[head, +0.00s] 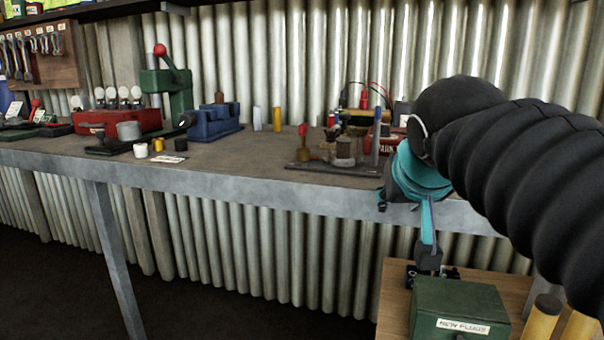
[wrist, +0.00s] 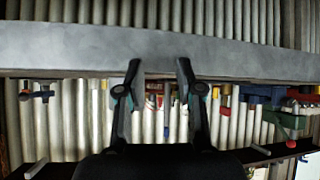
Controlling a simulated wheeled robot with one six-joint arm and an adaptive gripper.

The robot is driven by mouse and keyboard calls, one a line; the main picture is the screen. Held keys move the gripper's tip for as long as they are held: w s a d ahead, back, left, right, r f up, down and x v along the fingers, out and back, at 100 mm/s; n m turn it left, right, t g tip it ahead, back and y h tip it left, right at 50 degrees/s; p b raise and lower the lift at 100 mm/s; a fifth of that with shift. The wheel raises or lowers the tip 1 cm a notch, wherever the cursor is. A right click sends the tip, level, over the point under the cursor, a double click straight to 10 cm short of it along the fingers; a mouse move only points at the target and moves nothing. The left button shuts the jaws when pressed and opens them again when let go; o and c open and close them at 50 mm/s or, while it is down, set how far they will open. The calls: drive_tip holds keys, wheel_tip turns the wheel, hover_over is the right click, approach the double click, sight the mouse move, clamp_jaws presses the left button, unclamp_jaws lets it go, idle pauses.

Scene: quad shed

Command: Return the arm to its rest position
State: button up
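My arm with its black ribbed sleeve (head: 520,165) enters the head view from the right. My gripper (head: 428,258), teal and dark, hangs down in front of the workbench's front edge, above a green box labelled "NEW PLUGS" (head: 460,308). The fingers overlap in this view. In the wrist view my gripper (wrist: 158,66) has two dark fingers spread well apart, with nothing between them. Behind them are the grey bench edge and the corrugated wall.
The workbench (head: 240,160) carries a green press (head: 168,88), a blue vise (head: 212,122), a red box (head: 115,122) and a small stand of tools near my arm. Yellow cylinders (head: 542,318) stand beside the green box on a wooden surface (head: 394,300). The floor at left is clear.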

drive_tip(key=s+f+g, duration=0.1)
drive_tip(key=s+f, duration=0.3)
drive_tip(key=f, duration=0.3)
drive_tip(key=s+f+g+y, duration=0.1)
drive_tip(key=s+f+g, duration=0.1)
drive_tip(key=s+f, duration=0.3)
drive_tip(key=s+f+g+p, duration=0.1)
drive_tip(key=s+f, duration=0.3)
drive_tip(key=f, duration=0.7)
drive_tip(key=shift+s+d+n, duration=0.2)
drive_tip(key=shift+s+n, duration=0.1)
